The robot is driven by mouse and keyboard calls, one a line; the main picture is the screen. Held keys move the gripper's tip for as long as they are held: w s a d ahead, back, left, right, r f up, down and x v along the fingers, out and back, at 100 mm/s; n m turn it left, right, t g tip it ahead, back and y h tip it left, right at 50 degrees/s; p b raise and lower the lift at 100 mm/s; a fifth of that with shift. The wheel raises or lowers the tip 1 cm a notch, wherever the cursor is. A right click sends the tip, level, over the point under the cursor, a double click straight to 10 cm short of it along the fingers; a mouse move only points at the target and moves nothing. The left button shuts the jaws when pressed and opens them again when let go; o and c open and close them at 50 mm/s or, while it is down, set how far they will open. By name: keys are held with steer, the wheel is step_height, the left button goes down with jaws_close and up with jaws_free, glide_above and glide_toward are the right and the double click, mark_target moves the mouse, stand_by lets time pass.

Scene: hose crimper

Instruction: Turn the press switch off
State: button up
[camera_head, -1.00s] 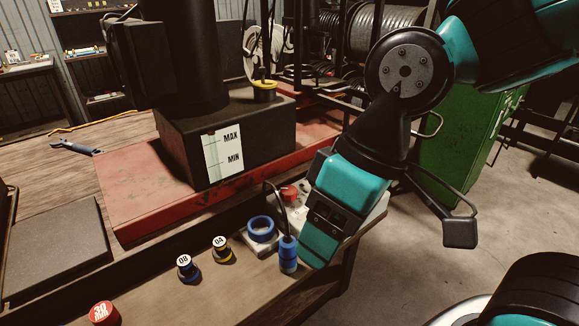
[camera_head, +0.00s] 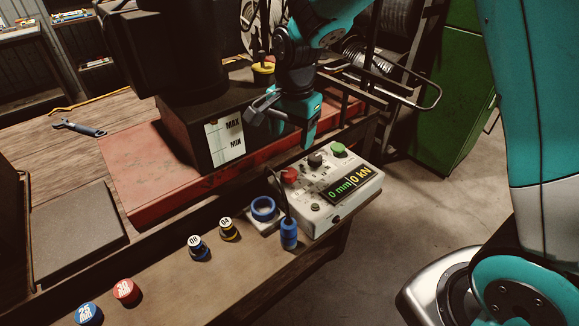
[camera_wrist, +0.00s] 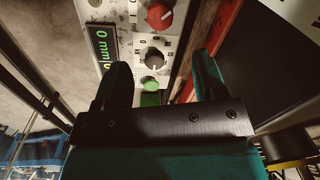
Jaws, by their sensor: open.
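The control box (camera_head: 338,197) sits at the right end of the bench ledge, with a green-lit display reading "0 mm" and "0 kN". My gripper (camera_head: 308,143) is open and empty, pointing down just behind the box, near the knob. In the wrist view both fingers of my gripper (camera_wrist: 162,60) are apart, not visibly touching the knob.
The red press base (camera_head: 150,170) and its black housing (camera_head: 190,130) stand close behind and left. A blue ring (camera_head: 263,209) and blue cylinder with a cable (camera_head: 288,235) are left of the box. Several dies lie along the ledge. A green cabinet (camera_head: 455,100) stands right.

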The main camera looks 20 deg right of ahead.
mark_target(290, 171)
steer(key=f, duration=0.5)
steer(key=f+p, duration=0.1)
steer(key=f, duration=0.5)
steer(key=shift+w+a, duration=0.15)
steer(key=shift+w, duration=0.05)
steer(key=c, duration=0.9)
